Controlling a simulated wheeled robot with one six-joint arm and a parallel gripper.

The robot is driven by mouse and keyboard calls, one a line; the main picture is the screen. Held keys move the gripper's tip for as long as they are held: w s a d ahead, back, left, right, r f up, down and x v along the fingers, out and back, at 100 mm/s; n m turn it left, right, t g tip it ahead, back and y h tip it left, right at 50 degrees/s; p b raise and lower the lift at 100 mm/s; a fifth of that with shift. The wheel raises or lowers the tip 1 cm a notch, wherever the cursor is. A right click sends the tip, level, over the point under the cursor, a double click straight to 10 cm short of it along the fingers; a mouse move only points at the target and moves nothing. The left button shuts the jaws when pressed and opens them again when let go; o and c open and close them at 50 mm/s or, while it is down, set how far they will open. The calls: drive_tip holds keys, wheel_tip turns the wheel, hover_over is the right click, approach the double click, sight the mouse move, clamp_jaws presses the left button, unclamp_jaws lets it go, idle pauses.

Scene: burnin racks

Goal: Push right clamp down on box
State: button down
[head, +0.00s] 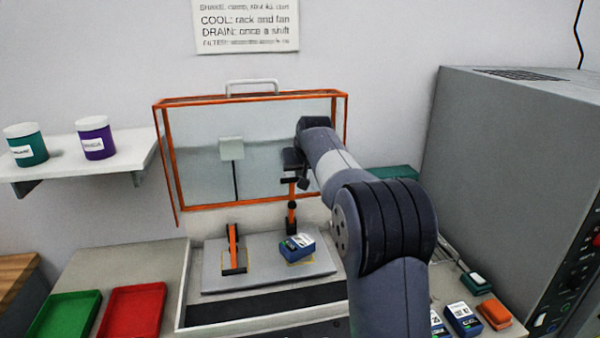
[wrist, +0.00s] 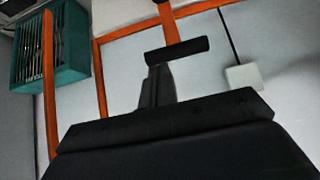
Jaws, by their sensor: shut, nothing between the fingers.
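The right clamp (head: 291,212) stands on the grey plate with its orange lever raised and a black crossbar near its top. In the wrist view the orange lever (wrist: 168,20) and its black crossbar (wrist: 178,50) show just beyond my fingers. A small blue box (head: 297,246) with a white label lies on the plate at the clamp's foot. My gripper (head: 301,184) is shut and empty beside the top of the right clamp; it also shows in the wrist view (wrist: 158,85). I cannot tell whether it touches the crossbar.
A clear orange-framed lid (head: 250,97) is raised behind. A grey cabinet (head: 500,150) stands right. Green (head: 65,315) and red (head: 135,310) trays are at left. Small boxes (head: 463,318) lie at front right.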

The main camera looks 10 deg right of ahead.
drive_tip(key=shift+s+f+b, duration=0.15)
drive_tip(key=shift+s+b, duration=0.1)
drive_tip(key=shift+b, duration=0.1)
drive_tip(key=shift+s+f+b, duration=0.1)
drive_tip(key=shift+s+b, duration=0.1)
drive_tip(key=shift+b, duration=0.3)
drive_tip(key=s+f+t+b, duration=0.3)
drive_tip(key=s+f+b, duration=0.1)
drive_tip(key=b, duration=0.8)
drive_tip(key=s+f+t+b, duration=0.3)
drive_tip(key=s+f+b, duration=0.1)
drive_tip(key=b, duration=0.9)
drive_tip(key=s+f+t+b, duration=0.2)
drive_tip(key=s+f+b, duration=0.3)
drive_tip(key=b, duration=0.7)
drive_tip(key=shift+s+f+t+b, duration=0.1)
drive_tip(key=shift+s+t+b, duration=0.3)
drive_tip(key=shift+s, duration=0.4)
drive_tip(key=s, duration=0.3)
drive_tip(key=s+b, duration=0.1)
drive_tip(key=s, duration=0.3)
drive_tip(key=s+b, duration=0.1)
drive_tip(key=s, duration=0.3)
drive_tip(key=shift+r, duration=0.4)
